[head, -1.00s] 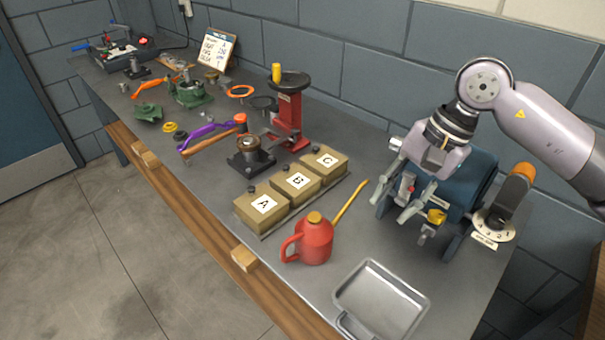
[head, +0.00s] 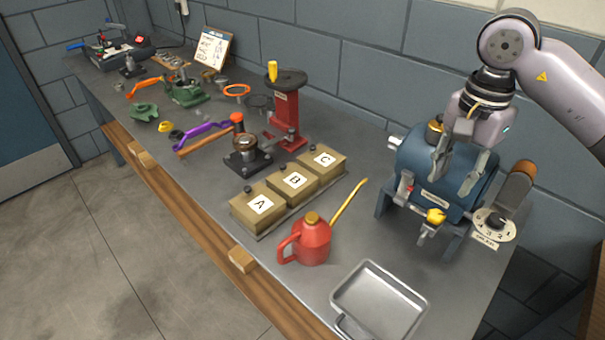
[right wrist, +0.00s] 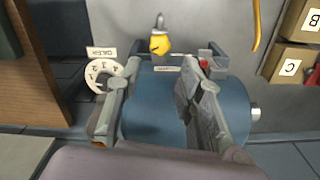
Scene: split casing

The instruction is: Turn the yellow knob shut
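The yellow knob (head: 436,215) sits on a small valve fitting at the front of a blue tank (head: 413,158). In the right wrist view the knob (right wrist: 159,44) shows at the top, beyond the fingertips, with the tank (right wrist: 165,105) beneath the fingers. My right gripper (head: 453,183) is open and empty, fingers pointing down over the tank, behind and above the knob. Its two fingers (right wrist: 165,68) stand wide apart in the right wrist view and appear clear of the knob. My left gripper is not in view.
A numbered dial (head: 495,225) is right of the knob, and a red part (head: 406,184) is left of it. A red oil can (head: 312,242) and metal tray (head: 380,300) stand in front. Boxes (head: 262,206) are further left. Bare bench lies between can and tank.

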